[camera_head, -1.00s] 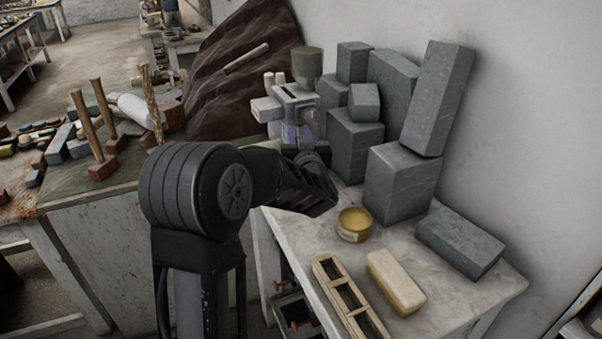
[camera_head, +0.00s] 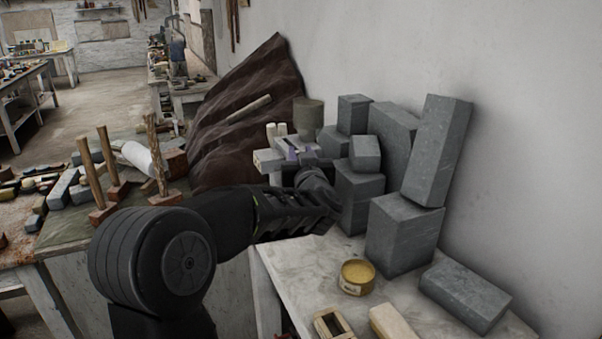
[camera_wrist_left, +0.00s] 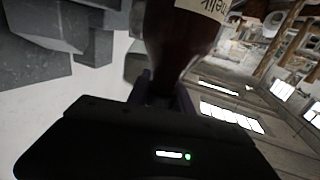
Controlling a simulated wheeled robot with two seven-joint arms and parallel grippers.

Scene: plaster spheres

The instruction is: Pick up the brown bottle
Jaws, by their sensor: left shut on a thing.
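The brown bottle (camera_wrist_left: 178,38) shows in the left wrist view, dark and glossy, with part of a cream label at the top edge. Its narrow end lies between the fingers of my left gripper (camera_wrist_left: 165,92), which is shut on it. The rest of the bottle is cut off by the frame. I cannot make out the bottle there. My right gripper is not in view.
Grey stone blocks (camera_head: 402,235) stand stacked along the wall on the pale table (camera_head: 310,275). A greenish cylinder (camera_head: 308,118) stands behind my left gripper. A yellow tin (camera_head: 357,277) sits nearer. Mallets (camera_head: 95,180) stand on the bench at left.

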